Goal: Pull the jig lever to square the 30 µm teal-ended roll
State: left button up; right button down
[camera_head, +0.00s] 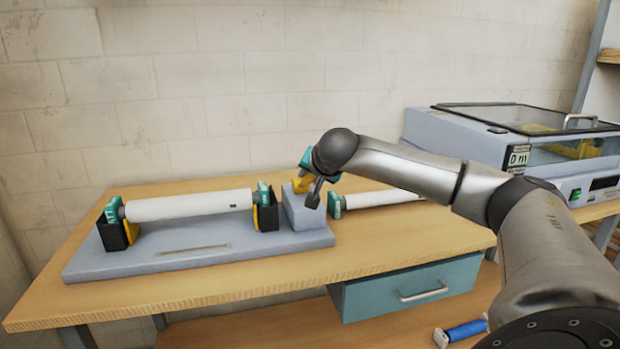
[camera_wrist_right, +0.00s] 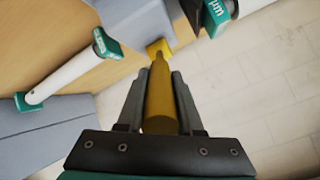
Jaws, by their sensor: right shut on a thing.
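A grey jig (camera_head: 200,255) stands on the wooden bench with a white, teal-ended roll (camera_head: 190,204) lying across its black-and-yellow end supports. The thickness on its end is not fully readable; "µm" shows on a teal end (camera_wrist_right: 215,16) in the right wrist view. A yellow jig lever (camera_head: 301,185) stands at the grey block (camera_head: 302,209) at the jig's right end. My right gripper (camera_head: 312,188) is at the lever; the right wrist view shows its fingers (camera_wrist_right: 160,78) closed around the yellow lever (camera_wrist_right: 160,108). My left gripper is out of view.
A second teal-ended white roll (camera_head: 380,198) lies on the bench right of the jig, partly behind my right arm. A laminator (camera_head: 470,135) stands at the back right. A blue roll (camera_head: 466,330) lies low, below the drawer (camera_head: 410,287). The bench front (camera_head: 400,243) is clear.

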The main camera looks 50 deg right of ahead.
jog(key=shift+a+f, duration=0.1)
jog(key=shift+f, duration=0.05)
jog(key=c, duration=0.6)
grip_release()
jog(key=shift+s, duration=0.1)
jog(key=v, duration=1.5)
jog(key=shift+s, duration=0.1)
